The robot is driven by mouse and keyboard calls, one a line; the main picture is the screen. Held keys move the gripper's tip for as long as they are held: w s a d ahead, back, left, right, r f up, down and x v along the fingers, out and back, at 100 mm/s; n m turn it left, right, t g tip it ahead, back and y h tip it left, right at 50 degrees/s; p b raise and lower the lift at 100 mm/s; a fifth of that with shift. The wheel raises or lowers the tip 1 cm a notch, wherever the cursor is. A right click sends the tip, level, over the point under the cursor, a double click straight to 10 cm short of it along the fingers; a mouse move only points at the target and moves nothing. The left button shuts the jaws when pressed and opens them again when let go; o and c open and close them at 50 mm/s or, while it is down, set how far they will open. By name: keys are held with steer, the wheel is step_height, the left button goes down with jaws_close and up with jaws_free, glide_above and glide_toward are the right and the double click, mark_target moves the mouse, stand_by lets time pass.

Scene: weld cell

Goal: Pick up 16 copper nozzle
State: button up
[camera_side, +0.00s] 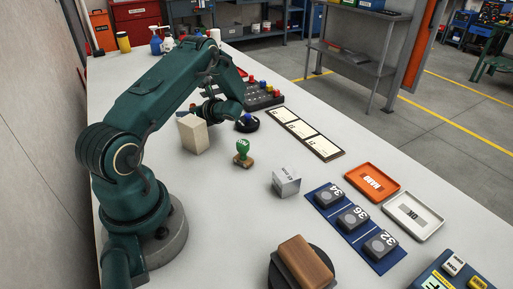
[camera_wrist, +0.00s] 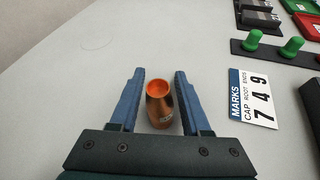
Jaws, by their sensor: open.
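A copper nozzle (camera_wrist: 159,103) stands upright on the pale table in the wrist view, with its open bright-orange mouth facing up toward the camera. Small pale marks on its front are too blurred to read. My gripper (camera_wrist: 160,73) is open, with one blue finger on each side of the nozzle and a visible gap on both sides. In the side view my gripper (camera_side: 210,112) is low over the table, behind the tan block (camera_side: 192,135). I cannot make out the nozzle there.
A card headed MARKS (camera_wrist: 252,98) and a dark strip with green knobs (camera_wrist: 291,47) lie right of the gripper. In the side view, a green-handled stamp (camera_side: 242,150), a grey cube (camera_side: 287,184) and an orange tray (camera_side: 372,182) stand on the table.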

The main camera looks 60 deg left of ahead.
jaws_close()
steer(key=shift+r, duration=0.1)
